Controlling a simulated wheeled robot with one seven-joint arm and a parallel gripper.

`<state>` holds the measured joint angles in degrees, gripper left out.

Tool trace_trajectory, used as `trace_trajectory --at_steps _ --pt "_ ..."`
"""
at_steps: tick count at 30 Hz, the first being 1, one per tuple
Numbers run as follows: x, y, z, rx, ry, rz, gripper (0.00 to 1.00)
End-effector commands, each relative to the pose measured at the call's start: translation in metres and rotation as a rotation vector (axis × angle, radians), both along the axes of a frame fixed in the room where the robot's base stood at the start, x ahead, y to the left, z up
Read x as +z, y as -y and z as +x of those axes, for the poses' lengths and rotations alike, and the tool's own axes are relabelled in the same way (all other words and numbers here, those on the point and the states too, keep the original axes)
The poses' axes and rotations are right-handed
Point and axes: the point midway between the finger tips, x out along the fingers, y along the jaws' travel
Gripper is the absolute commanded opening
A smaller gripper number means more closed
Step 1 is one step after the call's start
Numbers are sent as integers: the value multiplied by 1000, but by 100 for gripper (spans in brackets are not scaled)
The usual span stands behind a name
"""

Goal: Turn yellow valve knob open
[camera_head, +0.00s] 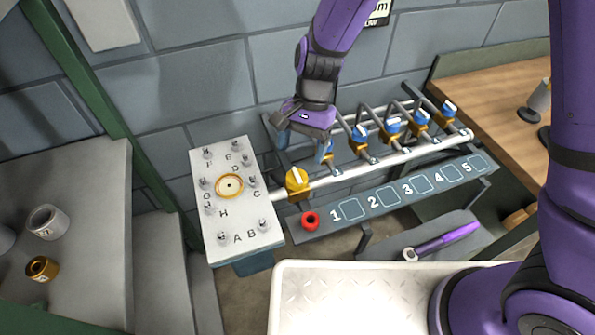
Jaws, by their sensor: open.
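The yellow valve knob (295,186) sits at the left end of the pale pipe, beside the white plate. It has a white stripe across its top, running roughly up and down in the picture. My gripper (302,150) is open and empty, pointing down above and slightly behind the yellow knob. It looks apart from the knob. Its right finger partly hides the first blue knob behind it.
Several blue knobs (392,126) line the pipe (400,152) to the right. The white lettered plate (215,230) stands left. A purple-handled wrench (445,238) lies on a grey surface.

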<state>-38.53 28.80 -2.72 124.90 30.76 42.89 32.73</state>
Motion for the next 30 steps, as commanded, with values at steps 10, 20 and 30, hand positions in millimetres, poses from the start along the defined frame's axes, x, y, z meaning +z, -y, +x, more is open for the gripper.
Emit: trace_trajectory --at_steps 10,20,30 --pt "-50 -7 -19 -1 -2 0 76" --pt "-61 -9 -24 0 0 1 76" --pt "-61 -9 -24 0 0 1 32"
